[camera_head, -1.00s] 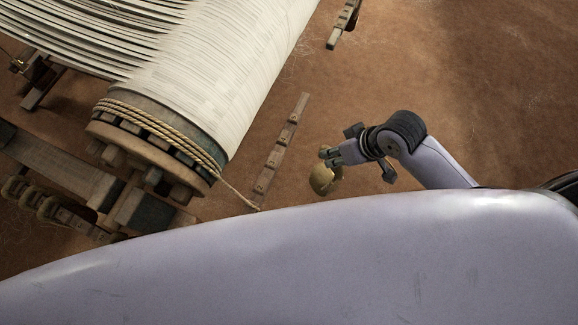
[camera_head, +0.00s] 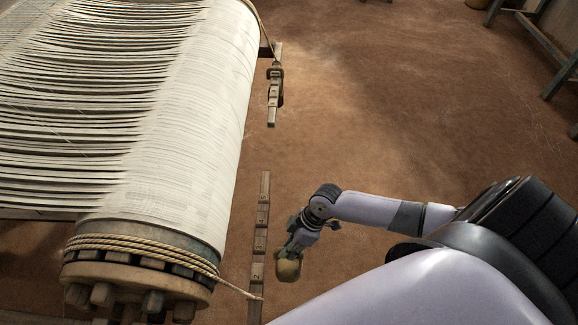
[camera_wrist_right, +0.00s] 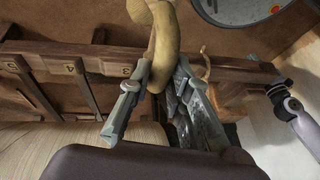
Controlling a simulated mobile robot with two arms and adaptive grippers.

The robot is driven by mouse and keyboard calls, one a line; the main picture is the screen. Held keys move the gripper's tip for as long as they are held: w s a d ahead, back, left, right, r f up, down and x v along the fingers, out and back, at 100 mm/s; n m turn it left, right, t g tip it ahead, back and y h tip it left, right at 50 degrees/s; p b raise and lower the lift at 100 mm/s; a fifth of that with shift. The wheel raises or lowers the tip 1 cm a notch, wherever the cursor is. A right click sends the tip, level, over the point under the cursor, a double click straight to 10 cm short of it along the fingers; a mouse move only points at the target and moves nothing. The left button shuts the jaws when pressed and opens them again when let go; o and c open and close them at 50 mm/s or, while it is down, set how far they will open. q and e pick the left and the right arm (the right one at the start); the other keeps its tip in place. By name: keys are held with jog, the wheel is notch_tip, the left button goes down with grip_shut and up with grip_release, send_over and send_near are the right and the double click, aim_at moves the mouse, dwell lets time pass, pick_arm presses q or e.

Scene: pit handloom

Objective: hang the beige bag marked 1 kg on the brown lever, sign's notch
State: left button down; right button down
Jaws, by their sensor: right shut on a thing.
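My right gripper (camera_head: 291,247) is shut on the beige bag (camera_head: 288,270), which hangs below its fingertips in the head view. The bag is just right of the lower end of a long brown wooden bar with notches (camera_head: 262,225), which looks like the lever. A gap shows between bag and bar; the height difference is unclear. In the right wrist view the fingers (camera_wrist_right: 155,88) close on the bag's yellowish neck (camera_wrist_right: 163,50). No 1 kg mark or sign is readable. A pale arm with a dark end, seemingly my left gripper (camera_wrist_right: 280,90), shows at right.
The loom's cloth roller (camera_head: 190,140) fills the left, with rope (camera_head: 150,246) around its near end running to the bar. In the wrist view a wooden beam (camera_wrist_right: 115,62) carries numbered slats. Brown floor (camera_head: 400,130) lies open to the right.

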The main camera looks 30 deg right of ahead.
jog(key=shift+w+a+f, duration=0.15)
jog(key=shift+w+a, duration=0.3)
jog(key=shift+a, duration=0.05)
jog(key=shift+w+a+f+b, duration=0.15)
jog(key=shift+w+a+b, duration=0.35)
jog(key=shift+a, duration=0.25)
jog(key=shift+w+a+f+b, duration=0.15)
jog(key=shift+w+a+b, duration=0.3)
jog(key=shift+a, duration=0.25)
jog(key=shift+w+a+b, duration=0.45)
jog(key=shift+w+a, duration=0.2)
jog(key=shift+a, duration=0.3)
jog(key=shift+w+a+b, duration=0.4)
jog(key=shift+w+a, duration=0.25)
jog(key=shift+a, duration=0.3)
jog(key=shift+f+b, duration=0.75)
jog(key=shift+f, duration=0.35)
jog(key=shift+f, duration=0.25)
jog(key=c, duration=1.4)
grip_release()
jog(key=shift+s, duration=0.1)
jog(key=shift+f, duration=0.1)
